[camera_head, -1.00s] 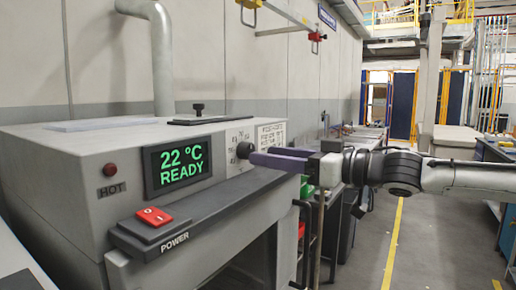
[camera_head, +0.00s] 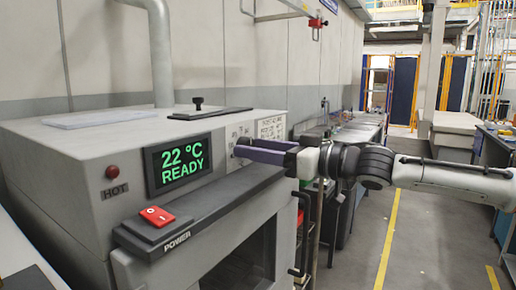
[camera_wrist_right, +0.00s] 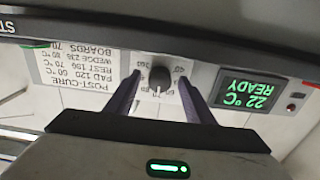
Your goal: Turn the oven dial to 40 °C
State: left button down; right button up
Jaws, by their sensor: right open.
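The grey oven (camera_head: 60,140) stands at left, its green display (camera_head: 180,164) reading "22 °C READY"; the display (camera_wrist_right: 247,95) is upside down in the right wrist view. The black dial (camera_wrist_right: 160,77) sits on a white scale panel; its exact setting is too small to read. My right gripper (camera_head: 243,147) reaches in from the right at the oven's front. In the right wrist view my right gripper (camera_wrist_right: 160,80) is open, its purple fingers either side of the dial, with gaps visible. In the head view the fingers mostly hide the dial. My left gripper is not in view.
A red power switch (camera_head: 157,216) sits on the dark ledge (camera_head: 200,207) below the display. A red HOT lamp (camera_head: 112,171) is at left. A post-cure notice (camera_wrist_right: 88,75) is beside the dial. An aisle with a yellow line (camera_head: 386,240) is open at right.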

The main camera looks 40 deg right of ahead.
jog(key=c, duration=1.1)
jog(key=shift+o, duration=0.2)
